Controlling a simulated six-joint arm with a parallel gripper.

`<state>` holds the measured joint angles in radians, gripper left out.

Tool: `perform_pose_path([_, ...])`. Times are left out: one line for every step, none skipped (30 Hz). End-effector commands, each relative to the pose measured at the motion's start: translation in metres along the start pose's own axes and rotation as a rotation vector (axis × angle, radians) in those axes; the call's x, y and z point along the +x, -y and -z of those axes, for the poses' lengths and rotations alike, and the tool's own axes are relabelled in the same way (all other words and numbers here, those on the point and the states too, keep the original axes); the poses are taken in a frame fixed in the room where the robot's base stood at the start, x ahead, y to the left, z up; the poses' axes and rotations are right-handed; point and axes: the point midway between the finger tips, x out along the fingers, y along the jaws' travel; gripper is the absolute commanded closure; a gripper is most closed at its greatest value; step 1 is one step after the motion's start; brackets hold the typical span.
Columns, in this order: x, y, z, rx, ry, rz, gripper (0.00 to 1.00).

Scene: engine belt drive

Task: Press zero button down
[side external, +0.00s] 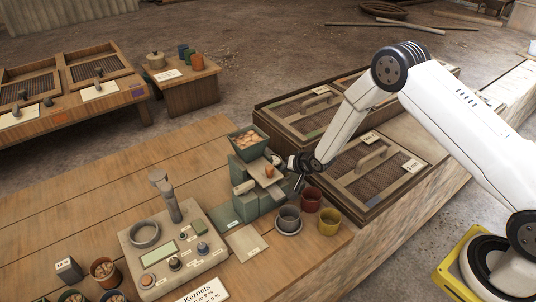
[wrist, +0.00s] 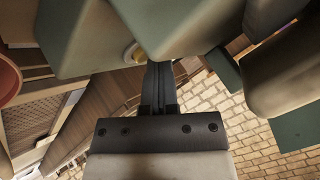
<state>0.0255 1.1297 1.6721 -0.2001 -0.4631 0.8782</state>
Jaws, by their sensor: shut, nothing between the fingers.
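A grey instrument panel (side external: 207,268) lies on the bench in the side external view, with a pale green display (side external: 158,252), a ring and several small knobs and buttons. Their labels are too small to read, so I cannot tell which is the zero button. My gripper (side external: 298,182) is up and to the right of the panel, well apart from it, beside the green machine with a hopper (side external: 248,143). In the wrist view my gripper's fingers (wrist: 159,72) are together and empty, close to large green surfaces of that machine. The panel is not recognisable in the wrist view.
A grey cup (side external: 288,220), a red cup (side external: 311,199) and a yellow cup (side external: 329,222) stand below my gripper. Wooden mesh-topped boxes (side external: 375,171) lie to the right. Small pots of kernels (side external: 104,272) stand left of the panel. The bench's far left is clear.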

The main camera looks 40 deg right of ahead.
Motion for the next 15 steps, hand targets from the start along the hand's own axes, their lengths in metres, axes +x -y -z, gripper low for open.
perform_pose_path([-0.0018, 0.0011, 0.0010, 0.000, 0.000, 0.000, 1.00])
perform_pose_path([-0.0027, 0.0018, 0.0017, 0.000, 0.000, 0.000, 1.00])
perform_pose_path([-0.0040, 0.0028, 0.0027, 0.000, 0.000, 0.000, 1.00])
perform_pose_path([-0.0049, 0.0034, 0.0033, 0.000, 0.000, 0.000, 1.00])
perform_pose_path([-0.0057, 0.0039, 0.0038, 0.000, 0.000, 0.000, 1.00])
perform_pose_path([-0.0066, 0.0045, 0.0044, 0.000, 0.000, 0.000, 1.00])
perform_pose_path([-0.0072, 0.0049, 0.0048, 0.000, 0.000, 0.000, 1.00])
perform_pose_path([-0.0076, 0.0052, 0.0051, 0.000, 0.000, 0.000, 1.00])
perform_pose_path([-0.0082, 0.0056, 0.0055, 0.000, 0.000, 0.000, 1.00])
perform_pose_path([-0.0084, 0.0058, 0.0057, 0.000, 0.000, 0.000, 1.00])
perform_pose_path([-0.0086, 0.0060, 0.0059, 0.000, 0.000, 0.000, 1.00])
perform_pose_path([-0.0087, 0.0060, 0.0060, 0.000, 0.000, 0.000, 1.00])
perform_pose_path([-0.0087, 0.0061, 0.0060, 0.000, 0.000, 0.001, 1.00])
perform_pose_path([-0.0087, 0.0061, 0.0060, 0.000, 0.000, 0.000, 1.00])
perform_pose_path([-0.0087, 0.0061, 0.0060, 0.000, 0.000, 0.001, 1.00])
